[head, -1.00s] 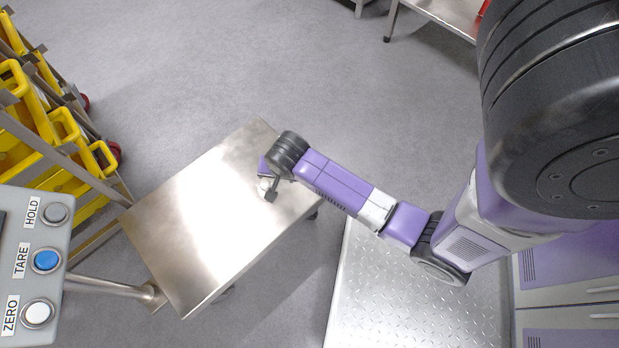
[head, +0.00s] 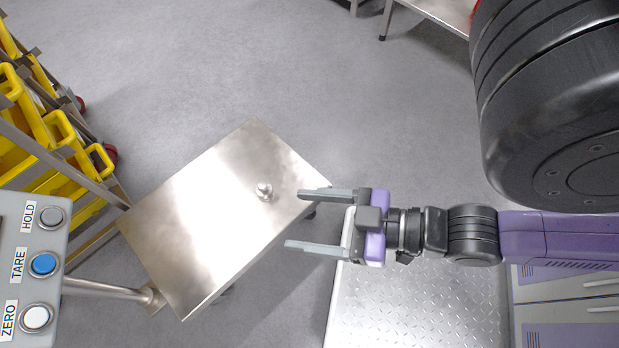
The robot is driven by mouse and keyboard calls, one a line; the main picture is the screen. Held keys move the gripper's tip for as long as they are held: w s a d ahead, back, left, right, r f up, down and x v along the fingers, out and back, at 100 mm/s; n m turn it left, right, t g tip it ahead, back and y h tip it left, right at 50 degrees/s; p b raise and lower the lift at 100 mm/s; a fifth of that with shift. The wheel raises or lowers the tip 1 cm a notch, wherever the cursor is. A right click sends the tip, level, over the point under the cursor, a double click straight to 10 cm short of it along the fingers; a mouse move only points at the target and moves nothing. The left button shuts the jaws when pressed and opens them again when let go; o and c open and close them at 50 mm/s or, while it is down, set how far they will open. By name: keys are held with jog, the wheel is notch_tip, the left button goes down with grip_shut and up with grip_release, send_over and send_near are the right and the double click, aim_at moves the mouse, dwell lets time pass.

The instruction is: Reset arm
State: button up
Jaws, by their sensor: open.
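My gripper (head: 311,220) is in the head view, right of the middle, pointing left. Its two grey fingers are spread wide apart with nothing between them. My purple and black arm runs from the gripper to the right edge of the picture.
A grey panel (head: 30,268) with HOLD, TARE and ZERO buttons is at lower left. Yellow bins (head: 60,140) sit on a rack at left. A diamond-plate surface (head: 420,310) lies below my arm. A steel table (head: 440,12) stands at the top. Grey floor between is clear.

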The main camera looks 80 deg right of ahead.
jog(key=shift+r, duration=0.35)
notch_tip(320, 180, up, 17)
jog(key=p, duration=1.7)
